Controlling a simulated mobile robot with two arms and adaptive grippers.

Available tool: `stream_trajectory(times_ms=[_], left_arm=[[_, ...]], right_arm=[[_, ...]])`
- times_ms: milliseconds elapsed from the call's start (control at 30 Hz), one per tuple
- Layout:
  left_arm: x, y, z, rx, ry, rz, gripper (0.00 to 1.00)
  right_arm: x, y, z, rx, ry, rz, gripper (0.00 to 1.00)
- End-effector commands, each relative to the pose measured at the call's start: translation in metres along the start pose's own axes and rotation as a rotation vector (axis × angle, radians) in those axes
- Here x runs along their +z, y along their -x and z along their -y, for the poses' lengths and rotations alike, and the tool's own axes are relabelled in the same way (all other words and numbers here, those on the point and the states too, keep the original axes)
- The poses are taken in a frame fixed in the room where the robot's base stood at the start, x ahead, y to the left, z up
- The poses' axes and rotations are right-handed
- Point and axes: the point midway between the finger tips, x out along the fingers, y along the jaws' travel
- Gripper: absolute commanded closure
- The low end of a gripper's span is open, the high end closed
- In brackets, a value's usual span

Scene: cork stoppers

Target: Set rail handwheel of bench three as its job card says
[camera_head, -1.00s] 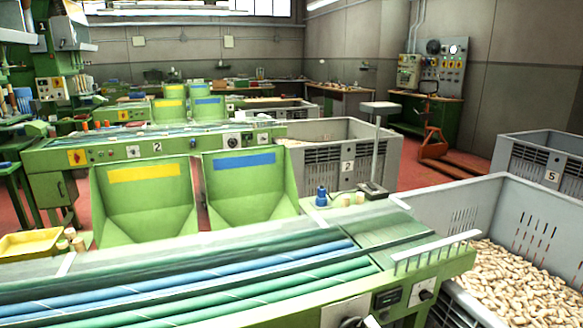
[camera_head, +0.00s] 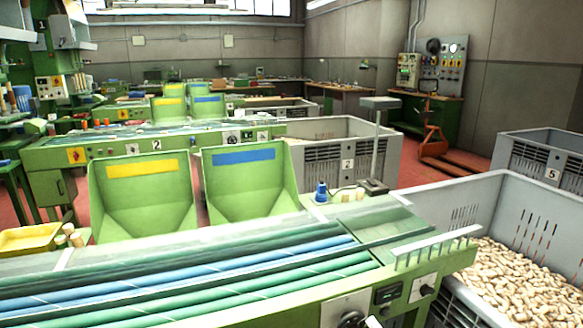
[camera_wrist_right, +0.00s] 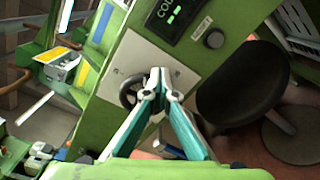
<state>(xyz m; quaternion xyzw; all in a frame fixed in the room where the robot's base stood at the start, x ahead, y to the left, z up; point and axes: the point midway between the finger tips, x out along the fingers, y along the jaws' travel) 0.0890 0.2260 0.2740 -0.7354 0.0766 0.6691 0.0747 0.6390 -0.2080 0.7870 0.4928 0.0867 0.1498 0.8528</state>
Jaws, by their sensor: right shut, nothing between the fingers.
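The near green bench has a grey-white front plate with a dark handwheel (camera_head: 352,320), cut by the bottom edge in the head view. In the right wrist view the handwheel (camera_wrist_right: 130,92) shows as a dark ring on the plate. My right gripper (camera_wrist_right: 158,74) has teal fingers with pale tips, shut and empty, in front of the wheel's right side; I cannot tell whether they touch it. In the head view only a pale tip of it (camera_head: 372,322) shows beside the wheel. A display (camera_wrist_right: 172,14) is partly cut off. No job card is readable. My left gripper is not in view.
A dark knob (camera_wrist_right: 214,38) sits right of the display. A round black seat (camera_wrist_right: 242,82) stands close on the right. A grey crate of corks (camera_head: 490,190) stands right of the bench. Bench two (camera_head: 100,150) and green hoppers (camera_head: 250,185) lie behind.

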Motion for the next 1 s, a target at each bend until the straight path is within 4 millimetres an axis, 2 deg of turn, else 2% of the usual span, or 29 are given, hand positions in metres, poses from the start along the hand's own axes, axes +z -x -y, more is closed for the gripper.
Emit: stream_trajectory(times_ms=[367, 800, 1000], left_arm=[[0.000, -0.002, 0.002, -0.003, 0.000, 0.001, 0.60], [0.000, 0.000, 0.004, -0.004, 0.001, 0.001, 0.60], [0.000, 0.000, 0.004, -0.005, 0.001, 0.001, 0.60]], right_arm=[[0.007, 0.001, 0.003, 0.003, 0.000, -0.002, 1.00], [0.006, 0.050, 0.003, 0.001, -0.001, -0.001, 1.00], [0.008, 0.060, 0.003, 0.002, 0.001, 0.001, 1.00]])
